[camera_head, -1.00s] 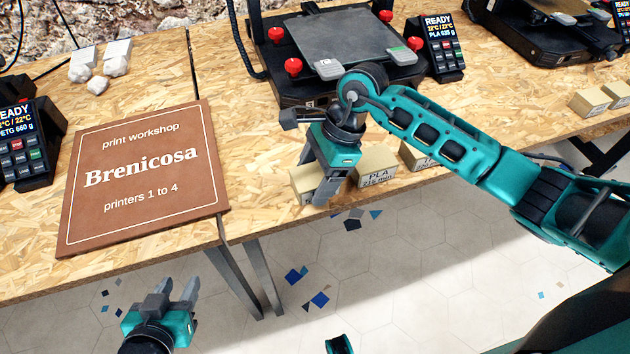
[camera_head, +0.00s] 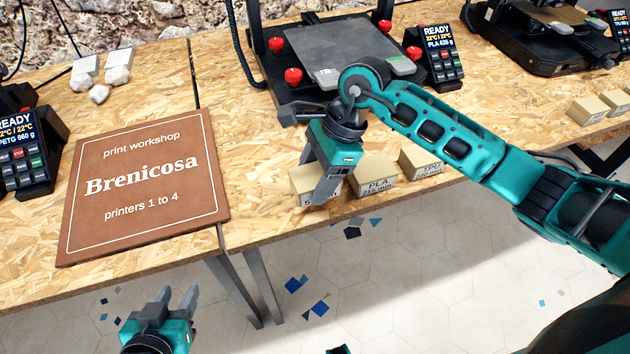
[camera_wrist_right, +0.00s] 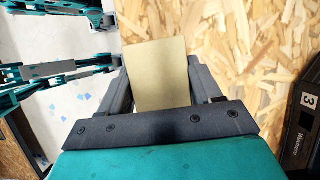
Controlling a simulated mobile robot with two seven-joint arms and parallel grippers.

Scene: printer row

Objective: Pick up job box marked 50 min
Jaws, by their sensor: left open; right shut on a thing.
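A tan job box (camera_head: 303,186) is at the front edge of the chipboard table. My right gripper (camera_head: 318,196) is shut on it from above, with its fingers on two sides. The wrist view shows the plain tan top of the box (camera_wrist_right: 157,75) between the fingers. The box's marking is mostly hidden by my finger, so I cannot read it. A second box marked PLA (camera_head: 374,180) stands just to the right, and a third box (camera_head: 421,164) beyond it. My left gripper (camera_head: 178,298) is open and empty, low in front of the table.
A printer (camera_head: 330,55) with red knobs stands behind the boxes, its display (camera_head: 440,55) reading READY. A brown Brenicosa sign (camera_head: 145,185) lies on the left table. White lumps (camera_head: 98,93) lie behind it. More boxes (camera_head: 590,108) stand far right.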

